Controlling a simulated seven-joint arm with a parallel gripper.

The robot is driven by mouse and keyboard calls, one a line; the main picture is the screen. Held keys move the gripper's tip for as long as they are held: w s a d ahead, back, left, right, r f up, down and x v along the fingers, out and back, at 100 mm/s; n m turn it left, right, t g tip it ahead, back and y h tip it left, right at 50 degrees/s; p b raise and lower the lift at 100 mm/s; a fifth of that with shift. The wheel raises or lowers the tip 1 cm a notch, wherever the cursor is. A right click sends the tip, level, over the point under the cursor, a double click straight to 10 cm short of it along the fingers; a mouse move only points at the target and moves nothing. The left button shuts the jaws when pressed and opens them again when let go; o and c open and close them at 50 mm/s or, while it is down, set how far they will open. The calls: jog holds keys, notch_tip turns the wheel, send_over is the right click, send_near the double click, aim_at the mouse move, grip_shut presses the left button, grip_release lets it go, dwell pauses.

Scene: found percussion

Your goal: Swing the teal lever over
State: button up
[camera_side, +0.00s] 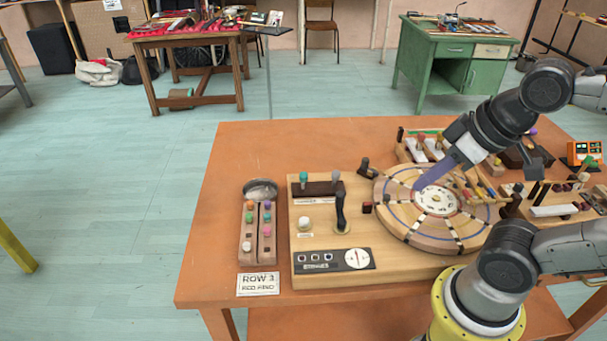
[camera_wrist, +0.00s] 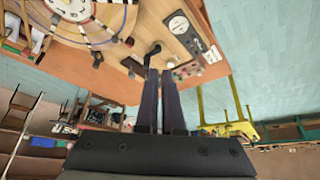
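The teal-topped lever (camera_side: 303,178) stands upright at the left of a dark block near the back left of the wooden board (camera_side: 308,262). A grey-topped lever (camera_side: 335,177) stands at the right of the same block. My gripper (camera_side: 418,187) slopes down over the round wooden wheel, well to the right of the teal lever and touching neither lever. In the wrist view my gripper (camera_wrist: 160,72) shows two dark fingers close side by side with a thin gap, nothing visible between them. I cannot make out the teal lever in the wrist view.
A tall black handle (camera_side: 341,212) stands between the levers and the wheel (camera_side: 390,216). A peg rack (camera_side: 246,254) with coloured knobs and a metal bowl (camera_side: 260,188) lie left of the board. More wooden instruments crowd the right. The table's left (camera_side: 219,200) is clear.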

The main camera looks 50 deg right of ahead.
jog(key=shift+o, duration=2.3)
jog(key=shift+s+r+m, duration=0.15)
jog(key=shift+r+m, duration=0.05)
jog(key=shift+m, duration=0.3)
jog(key=shift+o, duration=1.4)
jog(key=shift+m, duration=0.7)
jog(key=w+r, duration=0.1)
jog(key=r, duration=0.1)
jog(key=w+r, duration=0.1)
jog(key=r, duration=0.1)
jog(key=shift+w+d, duration=0.1)
jog(key=w+r+m+g, duration=0.1)
jog(key=w+r, duration=0.2)
jog(key=w, duration=0.1)
jog(key=m+g, duration=0.3)
jog(key=g, duration=0.2)
send_over(303, 173)
notch_tip(303, 173, down, 9)
jog(key=shift+h, duration=0.3)
notch_tip(303, 173, down, 14)
jog(key=shift+r, duration=0.15)
